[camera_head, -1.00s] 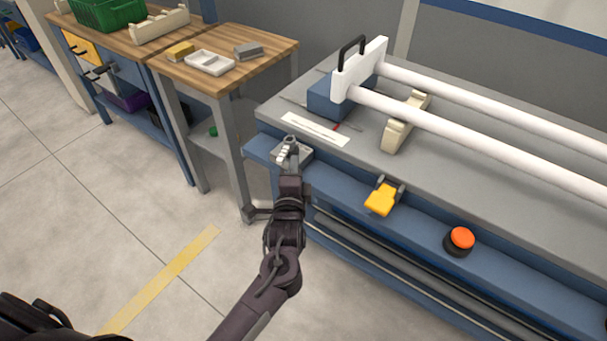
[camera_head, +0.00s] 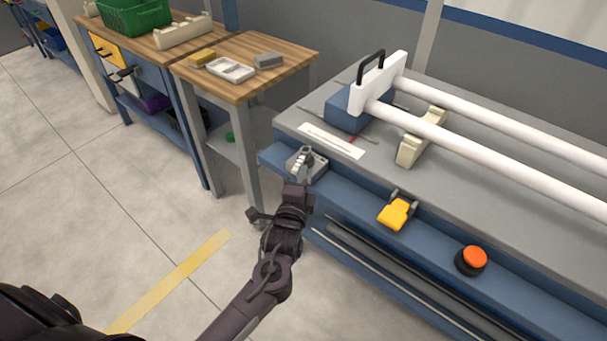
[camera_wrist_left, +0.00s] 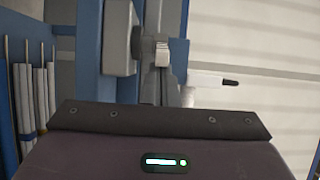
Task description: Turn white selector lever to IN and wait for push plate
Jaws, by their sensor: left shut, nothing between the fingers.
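My left gripper (camera_head: 301,168) is over the small grey selector box (camera_head: 318,168) at the left end of the blue front ledge. Its fingers are shut with nothing between them. They cover part of the box, so the white lever's position and any contact cannot be told in the head view. In the left wrist view a grey box (camera_wrist_left: 118,38) carries a small pale piece (camera_wrist_left: 161,53), perhaps the lever. The white push plate (camera_head: 378,82) with a black handle stands upright at the left end of the white pipes. My right gripper is out of view.
Two long white pipes (camera_head: 480,152) lie along the grey bench top, over a cream support (camera_head: 421,136). A yellow pedal-like part (camera_head: 396,213) and an orange button (camera_head: 474,258) sit along the ledge. A wooden table (camera_head: 290,52) stands to the left. The floor in front is clear.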

